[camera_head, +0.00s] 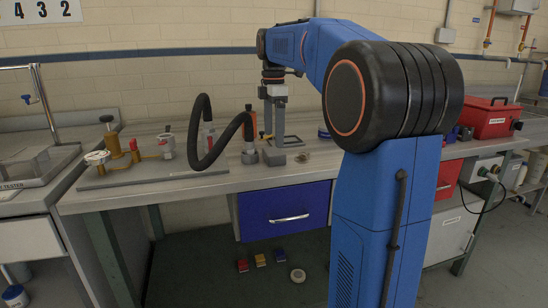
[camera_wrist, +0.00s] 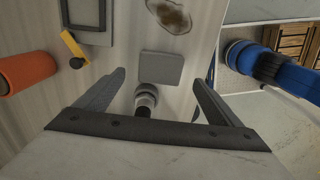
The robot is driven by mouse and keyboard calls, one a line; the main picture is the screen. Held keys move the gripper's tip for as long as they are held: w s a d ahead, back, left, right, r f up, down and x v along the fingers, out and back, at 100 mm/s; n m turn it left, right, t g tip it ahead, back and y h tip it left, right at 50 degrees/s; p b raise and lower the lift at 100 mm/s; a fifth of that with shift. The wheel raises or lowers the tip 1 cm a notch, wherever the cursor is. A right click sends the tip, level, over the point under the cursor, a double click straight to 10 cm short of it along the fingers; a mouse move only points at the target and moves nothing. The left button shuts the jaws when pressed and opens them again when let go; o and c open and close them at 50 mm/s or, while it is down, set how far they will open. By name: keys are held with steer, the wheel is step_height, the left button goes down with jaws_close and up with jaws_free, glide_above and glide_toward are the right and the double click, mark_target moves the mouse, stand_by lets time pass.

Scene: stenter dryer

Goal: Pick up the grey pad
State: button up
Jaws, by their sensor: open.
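The grey pad (camera_wrist: 161,67) is a flat, rounded rectangle on the bench top, near the middle of the wrist view. In the head view it is a small dark grey piece (camera_head: 273,157) towards the bench's front edge. My gripper (camera_wrist: 158,77) is open, with one finger to each side of the pad in the picture and nothing held. In the head view my gripper (camera_head: 274,101) hangs above the bench, higher than the pad. Its fingertips are hard to tell from the grey stand behind.
A hose fitting (camera_wrist: 146,97) stands close beside the pad, below the black hose (camera_head: 205,130). A brown-stained dish (camera_wrist: 170,14) lies on the other side. The grey stand (camera_wrist: 88,13), a yellow-handled piece (camera_wrist: 74,46) and an orange cylinder (camera_wrist: 27,72) are nearby. A red toolbox (camera_head: 489,118) stands farther right.

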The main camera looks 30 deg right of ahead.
mark_target(274, 151)
steer(key=shift+f, duration=2.6)
steer(key=c, duration=1.2)
step_height(274, 151, up, 10)
steer(key=shift+r, duration=0.1)
steer(key=shift+o, duration=0.8)
